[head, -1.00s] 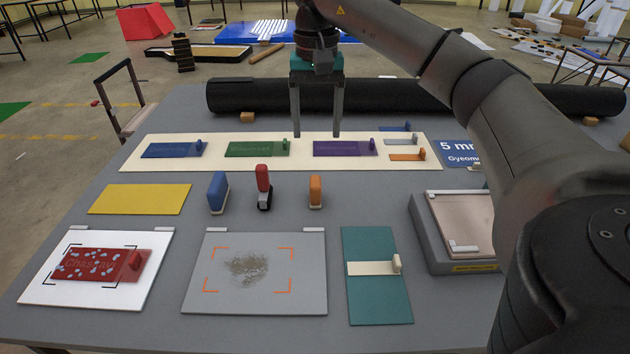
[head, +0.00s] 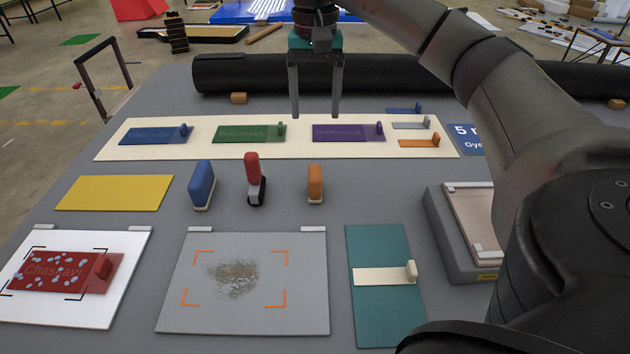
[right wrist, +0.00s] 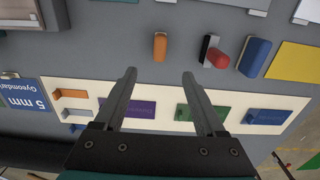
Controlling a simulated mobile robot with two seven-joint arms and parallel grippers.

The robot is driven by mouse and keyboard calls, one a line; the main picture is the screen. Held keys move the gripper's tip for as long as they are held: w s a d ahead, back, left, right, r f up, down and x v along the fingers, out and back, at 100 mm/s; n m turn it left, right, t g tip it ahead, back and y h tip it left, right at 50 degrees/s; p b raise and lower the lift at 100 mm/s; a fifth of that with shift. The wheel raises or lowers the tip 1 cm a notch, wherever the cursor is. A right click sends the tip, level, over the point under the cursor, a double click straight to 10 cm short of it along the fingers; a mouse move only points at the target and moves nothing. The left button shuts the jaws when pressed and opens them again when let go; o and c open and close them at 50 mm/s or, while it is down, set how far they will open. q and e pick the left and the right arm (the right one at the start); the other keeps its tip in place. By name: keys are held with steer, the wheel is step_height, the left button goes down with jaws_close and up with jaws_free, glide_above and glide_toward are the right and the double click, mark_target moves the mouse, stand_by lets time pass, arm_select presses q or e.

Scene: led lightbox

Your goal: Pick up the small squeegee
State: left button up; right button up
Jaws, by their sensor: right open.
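The small squeegee (head: 315,183) looks to be the orange upright block with a pale lower edge, standing on the grey table at the right of a row of three tools. In the right wrist view the orange squeegee (right wrist: 160,46) appears beyond and between my fingertips, apart from them. My right gripper (head: 315,116) is open and empty, fingers pointing down, above the cream board behind the squeegee. It also shows in the right wrist view (right wrist: 158,74). My left gripper is not in view.
Left of the squeegee stand a red-and-black tool (head: 253,178) and a larger blue block (head: 202,185). The cream board (head: 200,154) with colored cards lies behind. In front are a grey plate (head: 300,318) and a teal mat (head: 375,310). A black roll (head: 240,72) lies at the back.

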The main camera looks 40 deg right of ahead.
steer(key=b, duration=0.3)
glide_above(316, 171)
step_height(316, 171, down, 4)
steer(key=f+b, duration=0.1)
steer(key=f, duration=0.5)
steer(key=f+b, duration=0.1)
steer(key=f, duration=0.2)
steer(key=shift+s+a+f+b, duration=0.25)
steer(key=shift+f+b, duration=0.05)
steer(key=shift+f, duration=0.85)
steer(key=f, duration=0.1)
steer(key=f+b, duration=0.1)
steer(key=f, duration=0.1)
steer(key=shift+w+d+f, duration=0.2)
steer(key=shift+w+f, duration=0.05)
steer(key=shift+f, duration=0.4)
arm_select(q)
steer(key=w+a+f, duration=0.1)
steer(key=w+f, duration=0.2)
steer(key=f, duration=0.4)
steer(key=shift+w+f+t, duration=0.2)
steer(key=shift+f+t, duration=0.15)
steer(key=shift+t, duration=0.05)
arm_select(e)
jaws_close()
